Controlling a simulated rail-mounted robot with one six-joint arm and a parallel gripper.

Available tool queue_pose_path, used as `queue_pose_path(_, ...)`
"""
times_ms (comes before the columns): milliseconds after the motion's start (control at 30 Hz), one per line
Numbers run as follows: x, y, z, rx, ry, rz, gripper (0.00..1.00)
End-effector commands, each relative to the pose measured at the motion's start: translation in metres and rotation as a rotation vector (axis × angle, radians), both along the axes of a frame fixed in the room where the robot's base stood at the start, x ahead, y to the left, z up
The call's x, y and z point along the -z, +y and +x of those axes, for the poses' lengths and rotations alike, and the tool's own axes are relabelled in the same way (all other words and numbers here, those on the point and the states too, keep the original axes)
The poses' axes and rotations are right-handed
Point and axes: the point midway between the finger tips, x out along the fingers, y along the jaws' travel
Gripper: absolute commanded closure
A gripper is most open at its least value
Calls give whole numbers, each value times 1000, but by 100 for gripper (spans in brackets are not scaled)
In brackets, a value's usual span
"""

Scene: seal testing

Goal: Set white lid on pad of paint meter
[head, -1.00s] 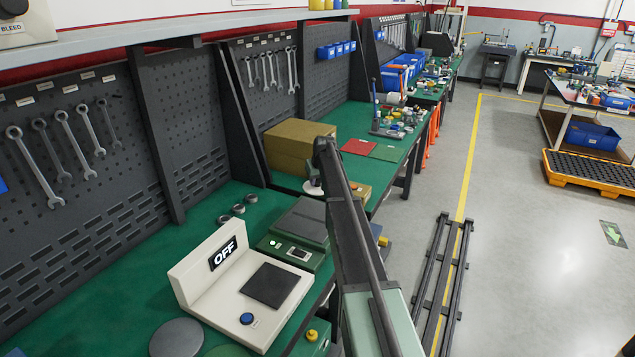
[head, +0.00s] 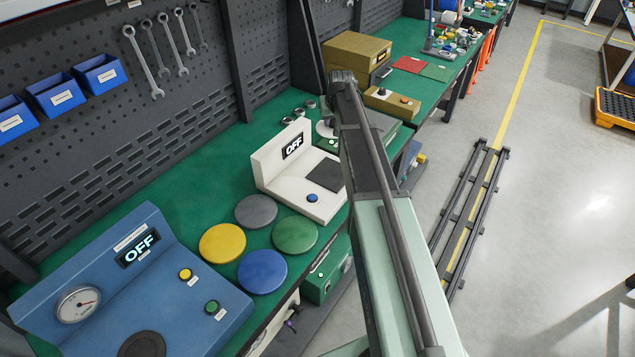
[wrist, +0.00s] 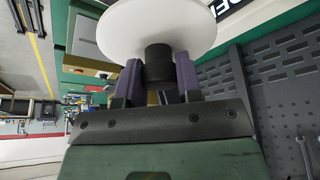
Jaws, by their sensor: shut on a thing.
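The white lid (wrist: 120,28), a round disc with a black knob (wrist: 158,62), is held in my gripper (wrist: 158,82), whose two purple fingers close on the knob. In the head view a small part of the lid (head: 323,129) shows left of my arm's far end; the fingers are hidden there. A cream L-shaped device (head: 270,172) with an OFF display, a dark square pad (head: 325,174) and a blue button is below it. A blue machine (head: 190,300) with an OFF display has a dark round pad (head: 143,346). I cannot read which is the paint meter.
Grey (head: 256,211), yellow (head: 222,243), green (head: 295,234) and blue (head: 262,271) discs lie on the green bench between the two devices. Small metal rings (head: 298,112) lie behind the cream device. A tool pegboard (head: 200,90) stands at the bench's back.

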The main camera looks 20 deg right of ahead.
Motion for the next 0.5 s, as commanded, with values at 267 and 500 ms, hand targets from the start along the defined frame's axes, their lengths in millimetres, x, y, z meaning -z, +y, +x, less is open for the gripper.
queue_pose_path(267, 15, -1, -2, 31, -3, 7, 100)
queue_pose_path(500, 92, -1, -2, 30, -3, 8, 100)
